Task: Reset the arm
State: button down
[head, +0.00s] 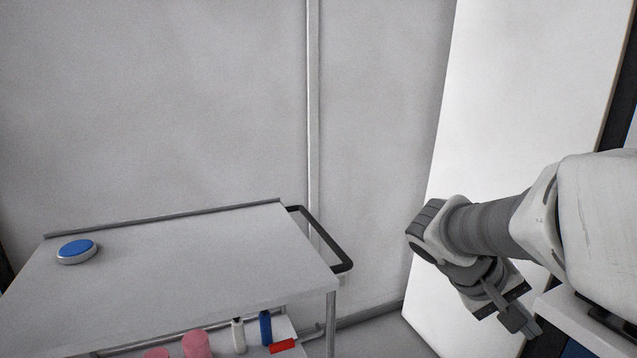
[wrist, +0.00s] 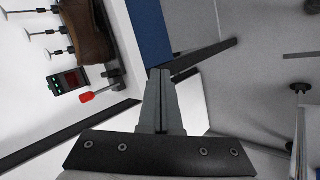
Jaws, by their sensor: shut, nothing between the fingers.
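My arm reaches in from the right of the head view and is bent downward at the wrist. My gripper (head: 519,321) hangs at the lower right, apart from the cart. In the wrist view the two grey fingers of my gripper (wrist: 160,75) lie together, shut with nothing between them. They point past the edge of a white surface, near a blue panel (wrist: 150,28).
A grey cart (head: 200,262) with a black handle (head: 335,248) stands at left, a blue-topped round disc (head: 77,250) on its top. Pink (head: 197,344), white (head: 238,336) and blue (head: 266,328) items stand on its lower shelf. A tall white panel (head: 520,90) stands behind my arm. The wrist view shows a brown object (wrist: 88,30) and a red-tipped part (wrist: 87,97).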

jog(key=s+a+n+t+y, duration=0.1)
jog(key=s+a+t+y, duration=0.3)
jog(key=a, duration=0.4)
jog(key=s+a+t+y, duration=0.2)
jog(key=s+a+y, duration=0.3)
jog(key=a, duration=0.3)
notch_tip(320, 180, up, 19)
jog(key=p, duration=1.9)
jog(key=shift+a+r, duration=0.15)
jog(key=shift+a, duration=0.15)
